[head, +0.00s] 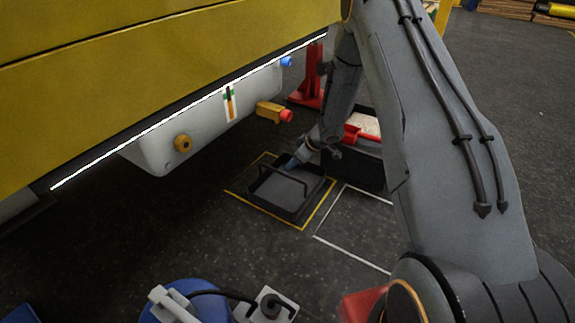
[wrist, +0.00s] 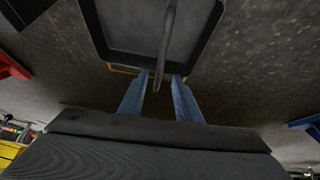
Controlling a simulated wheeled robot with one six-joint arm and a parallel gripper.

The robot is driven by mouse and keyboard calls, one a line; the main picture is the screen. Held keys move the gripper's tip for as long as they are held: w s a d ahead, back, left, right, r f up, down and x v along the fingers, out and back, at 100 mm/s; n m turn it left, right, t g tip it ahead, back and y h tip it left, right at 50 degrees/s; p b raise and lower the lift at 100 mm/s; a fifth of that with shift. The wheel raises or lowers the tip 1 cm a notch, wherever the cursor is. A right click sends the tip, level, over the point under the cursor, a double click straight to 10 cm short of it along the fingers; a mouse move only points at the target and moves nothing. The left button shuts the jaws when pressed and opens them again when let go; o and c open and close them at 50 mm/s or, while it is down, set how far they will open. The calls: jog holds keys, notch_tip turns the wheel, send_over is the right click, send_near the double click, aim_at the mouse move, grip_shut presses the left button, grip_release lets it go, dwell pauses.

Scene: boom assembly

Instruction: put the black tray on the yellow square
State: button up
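The black tray (head: 287,210) sits on the floor inside the outlined yellow square (head: 319,207), whose lines show around it. It looks flat, with its looped handle standing up. My gripper (head: 291,164) is low at the tray's far side, near the handle. In the wrist view, the two blue fingers of my gripper (wrist: 160,75) are spread apart. The tray's handle (wrist: 166,45) shows in line with the gap between them, and I see no finger closed on it. The tray (wrist: 130,48) fills the top of that view, with a bit of yellow line (wrist: 122,70) beside it.
A white outlined square (head: 352,254) lies bare on the floor at right. A large yellow body with a grey tank (head: 205,120) overhangs at upper left. A red stand (head: 311,85) and a dark bin (head: 358,172) are behind. Blue equipment (head: 190,290) is in front.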

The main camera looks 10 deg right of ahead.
jog(key=shift+p+v, duration=0.3)
jog(key=shift+v, duration=0.7)
jog(key=s+a+r+m+h, duration=0.15)
jog(key=a+r, duration=0.25)
jog(key=r, duration=0.4)
jog(key=s+a+r+t+h, duration=0.1)
jog(key=s+a+r, duration=0.2)
jog(key=a+r, duration=0.3)
jog(key=s+a+r+h, duration=0.1)
jog(key=s+a+r, duration=0.15)
jog(key=r, duration=0.65)
jog(key=s+a+r+g, duration=0.2)
jog(key=s+a+r, duration=0.1)
jog(key=s, duration=1.1)
jog(key=s+a+r+g, duration=0.2)
jog(key=s+a+r, duration=0.1)
jog(key=s, duration=1)
jog(key=s+a+r+g, duration=0.2)
jog(key=s+a+r, duration=0.2)
jog(key=s, duration=1)
jog(key=shift+s+a+y, duration=0.25)
jog(key=shift+s+y, duration=0.05)
jog(key=shift+y, duration=0.15)
jog(key=shift+r+m, duration=0.2)
jog(key=shift+m, duration=0.05)
jog(key=shift+r+p, duration=0.4)
jog(key=shift+p, duration=0.15)
